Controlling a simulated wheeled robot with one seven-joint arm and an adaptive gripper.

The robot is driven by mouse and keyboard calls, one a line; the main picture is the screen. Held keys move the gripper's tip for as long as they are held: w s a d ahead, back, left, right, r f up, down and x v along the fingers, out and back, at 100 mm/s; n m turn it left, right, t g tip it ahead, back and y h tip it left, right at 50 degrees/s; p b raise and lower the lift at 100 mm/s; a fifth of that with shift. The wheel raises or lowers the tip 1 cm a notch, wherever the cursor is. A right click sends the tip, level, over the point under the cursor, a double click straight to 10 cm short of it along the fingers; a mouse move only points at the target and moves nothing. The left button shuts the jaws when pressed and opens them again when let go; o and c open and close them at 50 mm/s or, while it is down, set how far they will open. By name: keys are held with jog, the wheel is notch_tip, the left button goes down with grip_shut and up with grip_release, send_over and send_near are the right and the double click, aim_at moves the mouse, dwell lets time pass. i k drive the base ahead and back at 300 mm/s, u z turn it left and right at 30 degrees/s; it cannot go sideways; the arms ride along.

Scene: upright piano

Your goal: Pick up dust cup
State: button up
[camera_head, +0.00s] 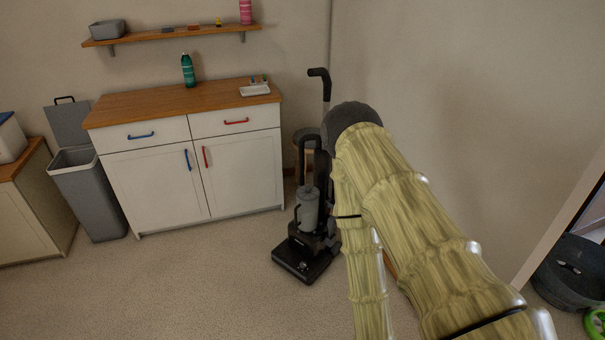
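The dust cup (308,207) looks like a grey cylinder seated upright in the front of a black upright vacuum cleaner (297,262). The vacuum stands on the carpet right of the white cabinet, its handle rising behind. My yellowish, wood-patterned arm fills the right middle of the view and covers part of the vacuum's right side. My gripper does not show in this view, so I cannot tell where it is relative to the cup.
A white cabinet (155,180) with a wooden top stands behind left. A grey bin (90,200) with its lid raised is beside it. A round stool is partly hidden behind the vacuum. A dark tub (570,280) sits far right. The carpet (190,290) in front is clear.

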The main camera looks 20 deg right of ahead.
aim_at(306, 214)
jog(key=z, duration=0.25)
jog(key=i, duration=1.35)
jog(key=z, duration=0.3)
